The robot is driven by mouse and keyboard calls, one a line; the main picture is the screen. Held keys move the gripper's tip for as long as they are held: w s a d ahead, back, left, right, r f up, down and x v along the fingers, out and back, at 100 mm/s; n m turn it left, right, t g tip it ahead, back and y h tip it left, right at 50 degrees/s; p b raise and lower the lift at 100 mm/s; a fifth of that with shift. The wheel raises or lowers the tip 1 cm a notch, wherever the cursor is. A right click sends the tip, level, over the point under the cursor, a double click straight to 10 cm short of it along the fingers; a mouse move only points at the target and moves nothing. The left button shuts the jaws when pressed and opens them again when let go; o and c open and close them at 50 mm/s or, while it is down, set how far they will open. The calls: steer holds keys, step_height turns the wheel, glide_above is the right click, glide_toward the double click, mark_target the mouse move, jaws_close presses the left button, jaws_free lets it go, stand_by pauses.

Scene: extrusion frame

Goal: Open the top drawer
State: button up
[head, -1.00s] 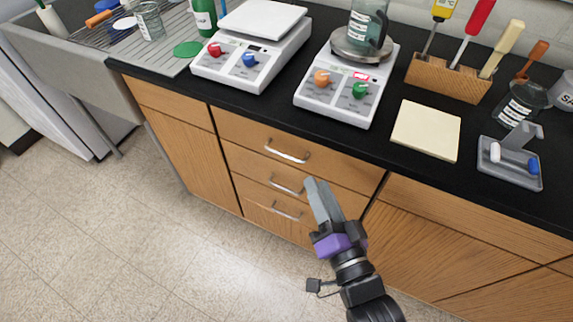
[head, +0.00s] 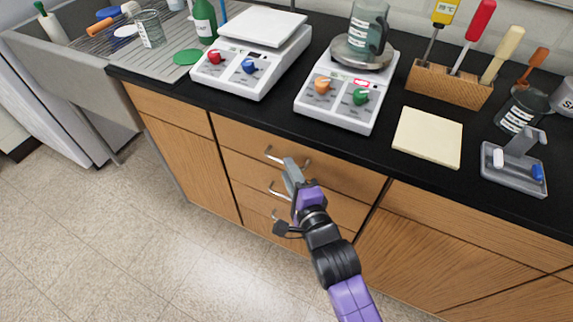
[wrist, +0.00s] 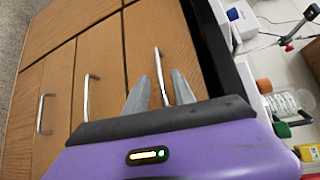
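The top drawer (head: 235,136) is a wooden front just under the black counter, and it looks closed. Its silver bar handle (head: 270,155) is partly hidden by my gripper (head: 290,167), whose fingertips are at the handle. In the wrist view, my gripper (wrist: 160,85) is open, with one grey finger on each side of the top handle (wrist: 158,62). The handle's lower part runs between the fingers. I cannot tell whether the fingers touch it.
Below are the middle drawer handle (head: 276,191) and a bottom drawer, both closed. The black counter (head: 385,125) above holds two scales, a tool block (head: 450,85) and a cream pad (head: 428,137). The floor (head: 150,250) in front is clear.

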steer(key=shift+x, duration=1.3)
jaws_close()
stand_by(0.5)
